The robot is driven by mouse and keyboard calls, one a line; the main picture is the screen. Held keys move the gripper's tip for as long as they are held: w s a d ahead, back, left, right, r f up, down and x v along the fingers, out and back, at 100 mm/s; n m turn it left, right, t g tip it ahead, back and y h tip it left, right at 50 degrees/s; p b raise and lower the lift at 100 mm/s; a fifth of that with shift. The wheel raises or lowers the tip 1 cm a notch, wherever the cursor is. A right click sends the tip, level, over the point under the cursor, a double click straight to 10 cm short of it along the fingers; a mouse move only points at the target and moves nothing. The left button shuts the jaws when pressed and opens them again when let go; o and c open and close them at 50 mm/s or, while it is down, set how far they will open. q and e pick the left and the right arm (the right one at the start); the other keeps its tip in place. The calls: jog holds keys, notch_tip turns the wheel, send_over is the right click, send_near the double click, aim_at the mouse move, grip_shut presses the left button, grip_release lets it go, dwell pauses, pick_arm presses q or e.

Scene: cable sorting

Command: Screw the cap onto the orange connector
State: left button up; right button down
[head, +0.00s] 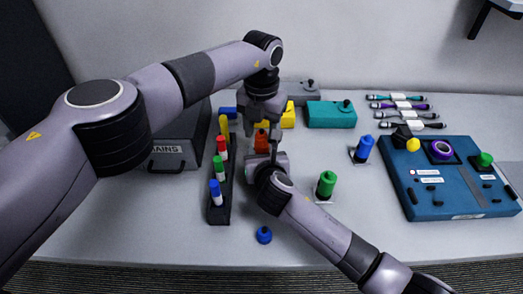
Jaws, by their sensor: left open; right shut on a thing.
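The orange connector (262,138) shows as a small orange patch between my two grippers, left of the table's middle. My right gripper (264,157) is shut on it from the front and hides its lower part. My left gripper (263,118) is open and points down just above the orange piece, hiding its top. I cannot tell whether a cap sits on the connector or whether the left fingers touch it. A loose blue cap (264,235) lies on the table in front of my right gripper.
A black rack (219,212) of coloured pieces stands close left of my grippers. A green connector (326,185) and blue connector (362,149) stand to the right. A teal box (331,115) and yellow box (288,116) are behind. A blue board (440,205) fills the right.

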pick_arm(q)
jog(key=shift+f, duration=0.3)
grip_shut()
jog(key=shift+o, duration=0.8)
grip_release()
notch_tip(320, 180, up, 12)
